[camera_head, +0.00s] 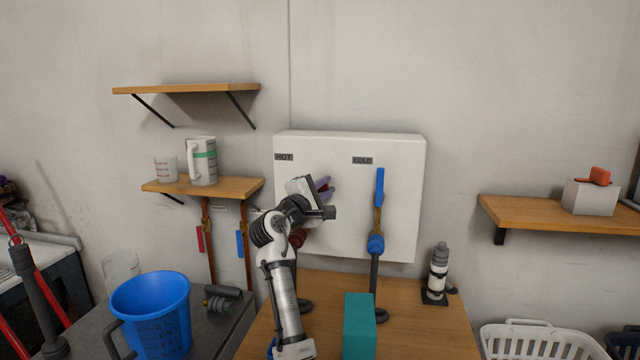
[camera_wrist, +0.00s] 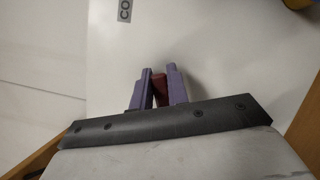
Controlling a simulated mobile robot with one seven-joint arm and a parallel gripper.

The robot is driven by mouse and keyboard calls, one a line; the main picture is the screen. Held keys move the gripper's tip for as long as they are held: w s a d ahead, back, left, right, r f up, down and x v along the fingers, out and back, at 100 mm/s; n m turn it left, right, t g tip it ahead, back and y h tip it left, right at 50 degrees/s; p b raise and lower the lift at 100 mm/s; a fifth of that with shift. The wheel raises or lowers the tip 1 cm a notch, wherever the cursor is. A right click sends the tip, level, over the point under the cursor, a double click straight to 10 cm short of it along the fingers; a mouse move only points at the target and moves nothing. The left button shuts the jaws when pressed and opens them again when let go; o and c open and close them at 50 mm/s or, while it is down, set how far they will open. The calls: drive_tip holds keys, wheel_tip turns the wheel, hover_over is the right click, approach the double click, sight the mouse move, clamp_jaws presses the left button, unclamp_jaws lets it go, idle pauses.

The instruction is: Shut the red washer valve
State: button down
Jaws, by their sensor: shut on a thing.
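A white valve box (camera_head: 345,215) on the wall carries a HOT label (camera_head: 284,157) and a COLD label (camera_head: 362,160). My gripper (camera_head: 325,189) is in front of its HOT side, at the wall. In the wrist view, my purple fingers (camera_wrist: 160,88) are closed on the dark red washer valve handle (camera_wrist: 160,88), which shows between them. My arm and gripper hide most of this valve in the head view, so its angle cannot be told. A red hose coupling (camera_head: 297,238) shows below my gripper. The blue valve handle (camera_head: 380,187) under COLD stands upright.
Under the left shelf (camera_head: 203,187), two pipes carry another red handle (camera_head: 200,240) and blue handle (camera_head: 240,244). A teal box (camera_head: 359,326) and a black-and-white bottle (camera_head: 438,273) stand on the wooden counter (camera_head: 410,315). A blue bucket (camera_head: 152,315) stands at left.

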drive_tip(key=shift+d+f+m+g+y, duration=0.1)
drive_tip(key=shift+f+m+g+y, duration=0.2)
drive_tip(key=shift+f+m, duration=0.65)
drive_tip(key=shift+d+f+m+g+y, duration=0.1)
drive_tip(key=shift+f+m+g, duration=0.4)
drive_tip(key=shift+m, duration=0.85)
drive_tip(key=shift+f, duration=0.1)
drive_tip(key=c, duration=1.4)
unclamp_jaws()
drive_tip(key=shift+o, duration=0.2)
drive_tip(key=shift+s, duration=0.1)
drive_tip(key=b+v, duration=0.4)
drive_tip(key=v, duration=0.9)
drive_tip(key=shift+s+a, duration=0.25)
drive_tip(key=shift+s, duration=0.05)
